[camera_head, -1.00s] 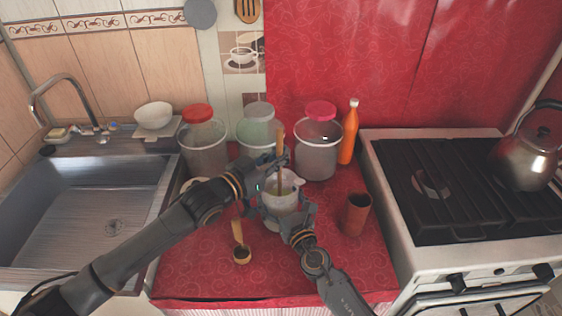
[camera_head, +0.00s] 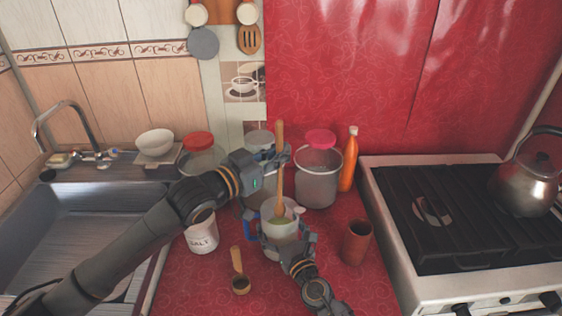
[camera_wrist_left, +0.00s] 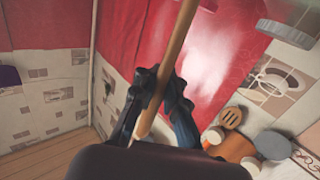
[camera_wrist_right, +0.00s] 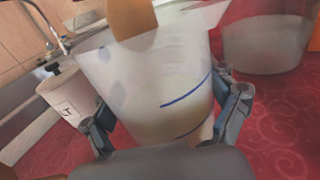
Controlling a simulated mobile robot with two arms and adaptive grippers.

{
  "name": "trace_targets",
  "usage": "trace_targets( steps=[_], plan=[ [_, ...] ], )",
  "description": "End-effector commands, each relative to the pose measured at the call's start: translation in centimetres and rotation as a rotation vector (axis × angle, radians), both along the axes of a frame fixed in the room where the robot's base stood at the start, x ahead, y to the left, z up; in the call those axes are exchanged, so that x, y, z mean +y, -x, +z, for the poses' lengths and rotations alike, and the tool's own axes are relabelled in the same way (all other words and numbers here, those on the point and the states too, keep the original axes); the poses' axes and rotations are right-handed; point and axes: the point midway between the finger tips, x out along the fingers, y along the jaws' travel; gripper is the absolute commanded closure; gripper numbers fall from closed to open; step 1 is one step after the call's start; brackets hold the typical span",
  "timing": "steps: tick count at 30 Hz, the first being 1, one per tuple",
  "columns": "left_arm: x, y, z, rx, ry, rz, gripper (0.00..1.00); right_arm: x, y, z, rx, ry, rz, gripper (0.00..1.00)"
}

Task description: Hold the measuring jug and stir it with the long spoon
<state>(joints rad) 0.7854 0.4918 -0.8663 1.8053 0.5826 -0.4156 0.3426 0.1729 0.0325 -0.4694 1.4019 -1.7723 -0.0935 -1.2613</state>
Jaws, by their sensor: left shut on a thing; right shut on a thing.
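My left gripper (camera_head: 277,156) is above the jug, shut on the upper handle of the long wooden spoon (camera_head: 280,185). The left wrist view shows the handle (camera_wrist_left: 172,55) between the fingers. The spoon is near upright, its lower end at the jug's mouth; I cannot tell how far it dips inside.
A brown cup (camera_head: 356,243) is at right. Lidded containers (camera_head: 318,180) and an orange bottle (camera_head: 349,160) stand behind. A sink (camera_head: 85,230) and a stove (camera_head: 460,200) flank the counter.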

Motion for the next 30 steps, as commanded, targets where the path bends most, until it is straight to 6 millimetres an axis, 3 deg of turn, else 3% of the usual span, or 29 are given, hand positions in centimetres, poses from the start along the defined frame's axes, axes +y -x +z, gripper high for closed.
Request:
trace_targets(
  steps=[19,30],
  plan=[
    [0.0,0.0,6.0,-0.003,0.002,-0.001,1.0,0.0,0.0,0.0,0.0,0.0,-0.001,0.77],
    [0.0,0.0,6.6,-0.001,0.001,0.0,1.0,0.0,0.0,0.0,0.0,0.0,-0.001,0.77]
  ],
)
